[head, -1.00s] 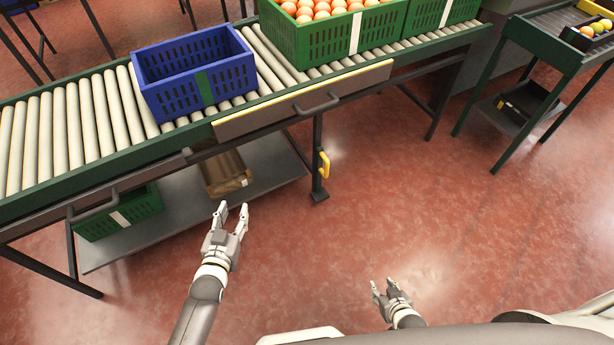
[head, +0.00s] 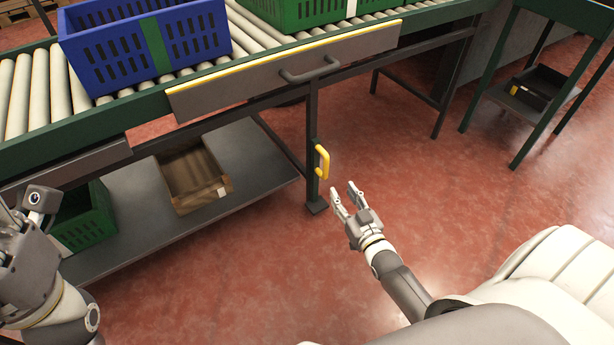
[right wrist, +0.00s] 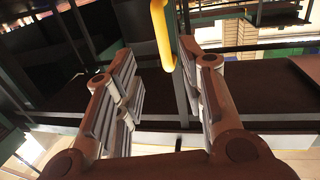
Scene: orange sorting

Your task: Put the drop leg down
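The drop leg (head: 313,150) is a dark vertical post under the conveyor, upright, with its foot on the red floor. A yellow handle (head: 322,161) is fixed to its side. In the right wrist view the yellow handle (right wrist: 162,32) hangs ahead of the fingers, near the gap between them. My right gripper (head: 345,196) is open and empty, just right of and below the handle and apart from it; its spread fingers also fill the right wrist view (right wrist: 160,90). My left gripper (head: 20,205) is at the left edge, partly cut off, its fingers unclear.
A hinged grey panel (head: 230,92) with a dark pull handle lies along the conveyor front above the leg. A lower shelf (head: 262,175) carries a wooden crate (head: 222,188) and a green crate (head: 106,215). A blue crate (head: 100,62) stands on the rollers.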

